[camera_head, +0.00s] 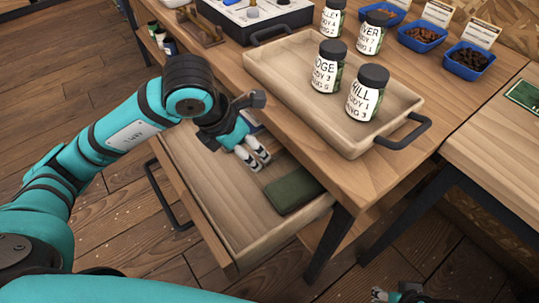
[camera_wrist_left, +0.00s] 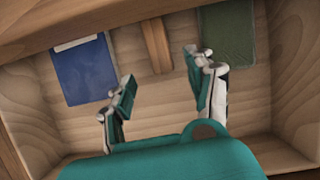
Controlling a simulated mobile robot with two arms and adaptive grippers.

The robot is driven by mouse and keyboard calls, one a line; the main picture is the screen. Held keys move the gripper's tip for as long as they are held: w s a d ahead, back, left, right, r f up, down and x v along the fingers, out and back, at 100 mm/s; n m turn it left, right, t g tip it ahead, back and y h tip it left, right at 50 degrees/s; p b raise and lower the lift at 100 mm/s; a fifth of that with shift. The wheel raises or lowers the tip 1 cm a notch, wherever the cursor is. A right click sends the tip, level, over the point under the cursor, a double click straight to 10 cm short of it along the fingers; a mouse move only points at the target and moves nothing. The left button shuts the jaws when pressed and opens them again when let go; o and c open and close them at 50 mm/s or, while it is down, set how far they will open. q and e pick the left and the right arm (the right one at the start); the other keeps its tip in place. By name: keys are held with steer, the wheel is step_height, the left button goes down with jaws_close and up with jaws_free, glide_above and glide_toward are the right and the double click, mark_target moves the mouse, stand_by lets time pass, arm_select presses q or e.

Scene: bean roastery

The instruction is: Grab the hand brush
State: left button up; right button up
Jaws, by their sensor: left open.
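My left gripper (camera_head: 261,163) reaches down into the open drawer (camera_head: 222,206), its fingers apart and empty. It also shows in the left wrist view (camera_wrist_left: 159,78). A narrow wooden piece (camera_wrist_left: 157,45), possibly the hand brush's handle, lies ahead between the two fingertips, apart from them. No bristles show, so I cannot tell for sure that it is the brush. In the head view my left gripper hides that part of the drawer. My right gripper (camera_head: 395,294) shows only partly at the bottom edge.
In the drawer, a dark green flat item (camera_head: 293,190) and a blue flat item (camera_wrist_left: 85,70) lie on either side of the wooden piece. The tabletop overhangs the drawer's back. A wooden tray (camera_head: 283,75) with several labelled jars stands above it.

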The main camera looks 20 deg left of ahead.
mark_target(257, 158)
arm_select(q)
steer(key=b+x, duration=0.1)
steer(key=x, duration=0.4)
steer(key=shift+w+d+f, duration=0.2)
steer(key=shift+d+f, duration=0.05)
steer(key=shift+f, duration=0.05)
steer(key=c, duration=1.1)
steer(key=shift+r, duration=0.1)
jaws_close()
steer(key=shift+r, duration=0.1)
